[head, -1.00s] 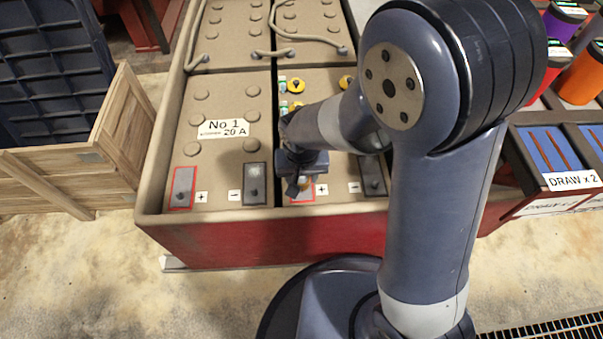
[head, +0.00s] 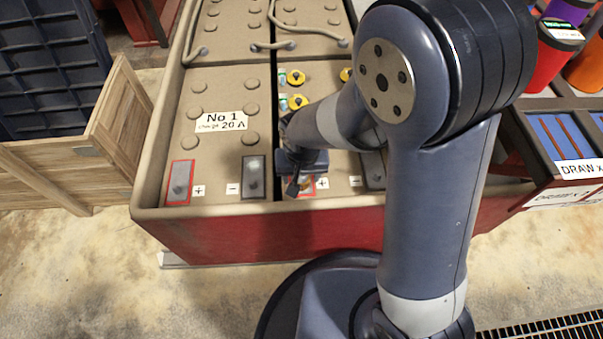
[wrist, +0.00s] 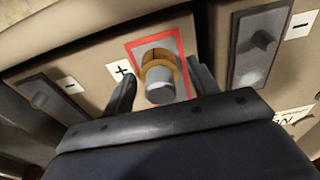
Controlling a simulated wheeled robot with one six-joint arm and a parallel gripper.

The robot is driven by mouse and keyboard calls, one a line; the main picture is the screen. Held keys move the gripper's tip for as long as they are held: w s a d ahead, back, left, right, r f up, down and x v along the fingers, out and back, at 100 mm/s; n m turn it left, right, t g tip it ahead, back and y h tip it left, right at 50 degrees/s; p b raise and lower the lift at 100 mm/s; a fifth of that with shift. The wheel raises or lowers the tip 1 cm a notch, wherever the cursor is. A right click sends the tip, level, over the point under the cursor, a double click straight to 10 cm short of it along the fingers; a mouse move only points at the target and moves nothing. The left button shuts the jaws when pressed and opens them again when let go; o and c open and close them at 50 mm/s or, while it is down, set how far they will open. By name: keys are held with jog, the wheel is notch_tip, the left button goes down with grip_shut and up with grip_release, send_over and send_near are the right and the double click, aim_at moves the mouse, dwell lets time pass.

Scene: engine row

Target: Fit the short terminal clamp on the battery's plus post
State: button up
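In the wrist view a plus post (wrist: 160,88) stands as a grey stub on a red-bordered plate (wrist: 186,68). A brass-coloured ring, seemingly the short terminal clamp (wrist: 158,57), shows around the post; how far down it sits is hard to tell. My gripper (wrist: 162,90) has its dark fingers apart, one on each side of post and ring, with gaps visible. In the head view my gripper (head: 294,187) is low over the front of the right-hand battery (head: 325,83) and hides most of its plus plate.
The left-hand battery (head: 200,95) has a red-bordered plus plate (head: 180,182) and a dark minus plate (head: 253,178). The red case has a raised rim (head: 240,211). A wooden crate (head: 118,125) stands left, drawers (head: 575,170) right. Cables cross the back.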

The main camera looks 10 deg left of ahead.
jog(key=shift+o, duration=1.2)
jog(key=r+p, duration=0.1)
jog(key=r, duration=0.2)
jog(key=s+r+p, duration=0.1)
jog(key=r+p, duration=0.1)
jog(key=r, duration=0.2)
jog(key=r+p, duration=0.1)
jog(key=r, duration=0.2)
jog(key=shift+s+d+r, duration=0.15)
jog(key=shift+r, duration=0.2)
jog(key=f+b, duration=0.1)
jog(key=f, duration=0.2)
jog(key=f+b, duration=0.1)
jog(key=f, duration=0.3)
jog(key=w+f+b, duration=0.1)
jog(key=f+b, duration=0.1)
jog(key=f, duration=0.1)
jog(key=shift+w+f, duration=0.1)
jog(key=shift+f, duration=0.25)
jog(key=shift+w+r+p, duration=0.1)
jog(key=shift+r+p, duration=0.65)
jog(key=shift+r, duration=0.15)
jog(key=shift+r+p, duration=0.4)
jog(key=shift+r, duration=0.15)
jog(key=shift+f, duration=0.1)
